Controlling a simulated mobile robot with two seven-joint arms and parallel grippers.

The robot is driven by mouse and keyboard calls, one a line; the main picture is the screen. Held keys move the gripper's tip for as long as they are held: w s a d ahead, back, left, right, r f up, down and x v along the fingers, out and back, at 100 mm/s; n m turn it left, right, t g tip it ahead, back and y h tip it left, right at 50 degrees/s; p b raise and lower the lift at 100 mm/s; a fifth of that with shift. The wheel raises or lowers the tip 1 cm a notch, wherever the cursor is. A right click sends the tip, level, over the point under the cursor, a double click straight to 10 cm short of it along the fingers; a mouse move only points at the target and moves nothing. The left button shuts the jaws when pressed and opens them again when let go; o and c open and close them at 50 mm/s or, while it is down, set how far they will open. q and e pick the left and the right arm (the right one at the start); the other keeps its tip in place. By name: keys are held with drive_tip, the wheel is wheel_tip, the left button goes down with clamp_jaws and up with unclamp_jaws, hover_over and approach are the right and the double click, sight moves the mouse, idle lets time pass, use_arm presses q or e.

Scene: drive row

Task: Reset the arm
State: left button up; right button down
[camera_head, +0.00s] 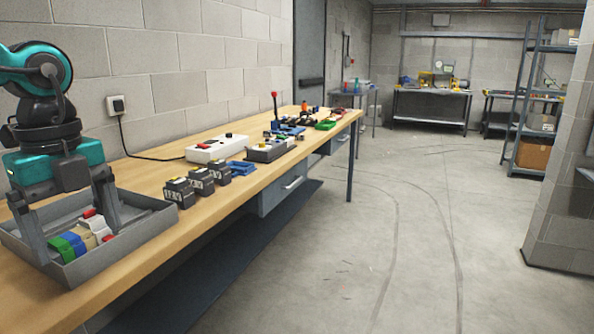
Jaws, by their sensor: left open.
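My left gripper (72,222) comes in from the left over a grey tray (150,226) on the near end of the wooden bench. Its two fingers are spread and point down, reaching into the tray area. Colored blocks in green, blue, tan and white (82,240) lie in the tray between and below the fingers. Nothing shows held between the fingers. My right gripper is not in view.
On the bench (170,165) stand several black box-like parts (200,181), a blue holder (240,168), a white control box (217,148) and a grey control box (268,150). A shelf (536,100) stands at right. The concrete floor (400,240) is clear.

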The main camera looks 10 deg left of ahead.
use_arm(q)
drive_tip(key=d+f+n+t+h+p, duration=0.2)
drive_tip(key=f+n+t+h+p, duration=0.15)
drive_tip(key=f+n+t, duration=0.55)
drive_tip(key=d+f+n+t+h+p, duration=0.2)
drive_tip(key=f+n+t+p, duration=0.3)
drive_tip(key=f, duration=0.8)
drive_tip(key=s+d+f+n+g+y+p, duration=0.1)
drive_tip(key=s+d+f+n+g+y, duration=0.2)
drive_tip(key=s+d+f+n, duration=0.2)
drive_tip(key=s+d+f, duration=0.3)
drive_tip(key=d+f, duration=0.2)
drive_tip(key=d, duration=0.2)
drive_tip(key=shift+n, duration=0.3)
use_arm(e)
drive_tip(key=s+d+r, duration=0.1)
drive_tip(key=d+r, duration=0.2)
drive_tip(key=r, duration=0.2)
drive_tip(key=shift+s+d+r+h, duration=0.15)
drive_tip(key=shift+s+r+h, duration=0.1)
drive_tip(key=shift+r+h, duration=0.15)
use_arm(q)
drive_tip(key=shift+y, duration=0.25)
